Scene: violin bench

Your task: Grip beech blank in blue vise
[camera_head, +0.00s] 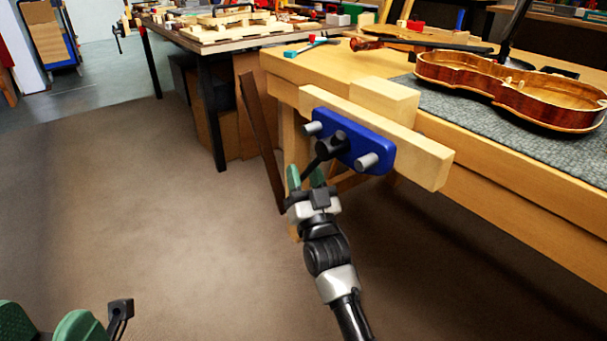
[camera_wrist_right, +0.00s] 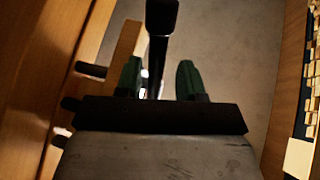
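The blue vise (camera_head: 350,140) is on the bench's front left end, with a long wooden jaw (camera_head: 430,162). The beech blank (camera_head: 385,98), a pale block, stands upright behind the jaw, against the bench side; whether the jaw touches it I cannot tell. The black vise handle (camera_head: 314,164) slants down left from the screw hub. My right gripper (camera_head: 306,178) is at its lower end, open, with green fingers on either side of the handle; the right wrist view shows the bar (camera_wrist_right: 160,45) between them with gaps. My left gripper (camera_head: 47,326) is open and empty at lower left.
A violin body (camera_head: 510,88) lies on a grey mat (camera_head: 480,118) on the workbench (camera_head: 285,62). Small tools (camera_head: 305,48) lie at its back left. Another cluttered table (camera_head: 205,45) stands behind. The floor at left is clear.

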